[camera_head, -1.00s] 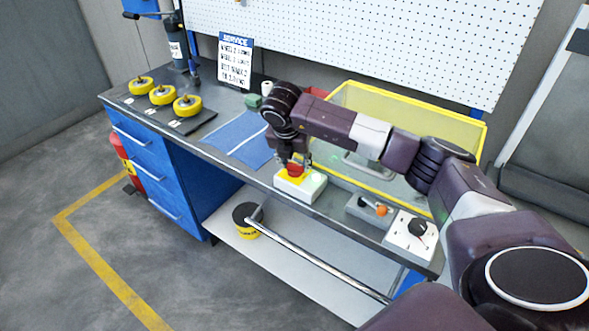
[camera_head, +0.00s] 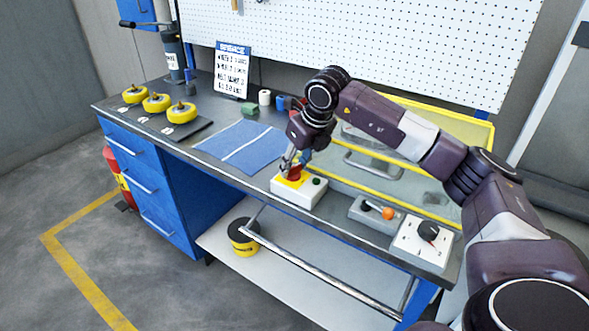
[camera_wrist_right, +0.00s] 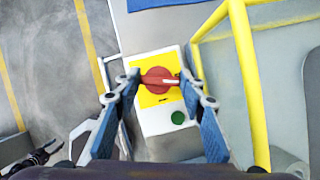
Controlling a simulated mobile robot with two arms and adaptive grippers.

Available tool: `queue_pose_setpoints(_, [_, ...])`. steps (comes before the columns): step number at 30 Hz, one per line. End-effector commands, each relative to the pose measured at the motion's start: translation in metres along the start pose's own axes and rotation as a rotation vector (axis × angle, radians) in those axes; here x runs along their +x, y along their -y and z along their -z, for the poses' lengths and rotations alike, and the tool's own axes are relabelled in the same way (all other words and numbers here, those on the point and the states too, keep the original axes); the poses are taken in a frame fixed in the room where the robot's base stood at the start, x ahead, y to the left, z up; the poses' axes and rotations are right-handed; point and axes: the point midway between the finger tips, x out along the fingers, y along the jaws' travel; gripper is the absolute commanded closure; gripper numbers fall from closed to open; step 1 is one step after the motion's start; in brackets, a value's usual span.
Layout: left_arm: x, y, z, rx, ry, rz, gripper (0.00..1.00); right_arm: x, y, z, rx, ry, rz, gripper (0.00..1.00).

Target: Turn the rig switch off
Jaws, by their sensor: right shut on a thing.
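The rig switch is a red rotary knob (camera_head: 295,174) on a yellow plate, on top of a white box (camera_head: 291,194) at the bench's front edge. A green lamp (camera_head: 316,181) beside the knob is dark. In the wrist view the red knob (camera_wrist_right: 158,80) has a pale pointer mark toward the right, and the green lamp (camera_wrist_right: 178,117) shows below it. My right gripper (camera_head: 292,171) points down and is shut on the knob; its fingertips (camera_wrist_right: 161,79) sit at the knob's left and right sides. My left gripper is not in view.
A grey box with an orange knob (camera_head: 388,213) and a white panel with a black dial (camera_head: 428,230) stand to the right. A yellow-framed clear guard (camera_head: 462,128) is behind. A blue mat (camera_head: 240,144) and yellow wheels (camera_head: 181,112) lie left. A rail (camera_head: 320,273) runs below.

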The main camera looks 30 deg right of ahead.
Motion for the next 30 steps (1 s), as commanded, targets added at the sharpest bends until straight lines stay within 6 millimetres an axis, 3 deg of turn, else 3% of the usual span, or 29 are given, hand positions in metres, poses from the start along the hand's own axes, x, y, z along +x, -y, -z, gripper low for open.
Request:
queue_pose_setpoints(12, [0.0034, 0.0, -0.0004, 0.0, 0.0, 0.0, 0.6, -0.0005, 0.0023, -0.0011, -0.229, 0.0, -0.094, 0.87])
queue_pose_setpoints(30, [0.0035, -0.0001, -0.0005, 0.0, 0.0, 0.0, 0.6, -0.0005, 0.0025, -0.0013, -0.287, 0.0, -0.116, 0.87])
